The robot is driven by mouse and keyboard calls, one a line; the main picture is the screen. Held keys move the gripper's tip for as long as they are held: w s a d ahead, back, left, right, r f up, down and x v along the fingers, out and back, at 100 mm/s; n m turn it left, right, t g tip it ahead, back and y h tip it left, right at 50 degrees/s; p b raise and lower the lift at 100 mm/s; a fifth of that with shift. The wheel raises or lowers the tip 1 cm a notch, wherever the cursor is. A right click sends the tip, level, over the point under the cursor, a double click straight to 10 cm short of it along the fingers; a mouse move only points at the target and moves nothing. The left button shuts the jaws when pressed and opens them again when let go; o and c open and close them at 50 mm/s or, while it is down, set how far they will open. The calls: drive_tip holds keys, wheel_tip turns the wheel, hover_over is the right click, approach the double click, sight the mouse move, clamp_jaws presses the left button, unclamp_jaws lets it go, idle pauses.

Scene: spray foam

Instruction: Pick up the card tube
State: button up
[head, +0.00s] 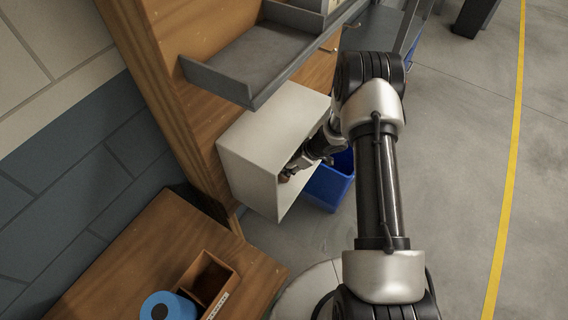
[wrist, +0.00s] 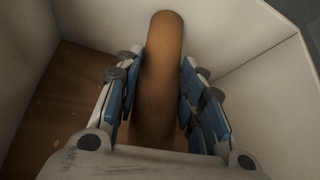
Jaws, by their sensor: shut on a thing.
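The card tube (wrist: 162,70) is a plain brown cylinder in the wrist view. It runs away from me between the two blue-padded fingers of my gripper (wrist: 162,85). The fingers are shut on it, one at each side. Its far end stands near the white back wall of the box; its near end is hidden by my gripper. In the head view my gripper (head: 290,172) reaches into the open side of a white box (head: 247,160), and a small brown bit shows at its tip, too small to make out.
White walls (wrist: 235,35) of the box surround my gripper closely. A grey tray shelf (head: 225,75) is above the box, and a blue bin (head: 330,185) stands below it on the right. A wooden table with a blue roll (head: 170,308) and a wooden holder (head: 208,280) is in front.

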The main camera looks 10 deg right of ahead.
drive_tip(key=shift+c, duration=1)
drive_tip(key=shift+r, duration=0.1)
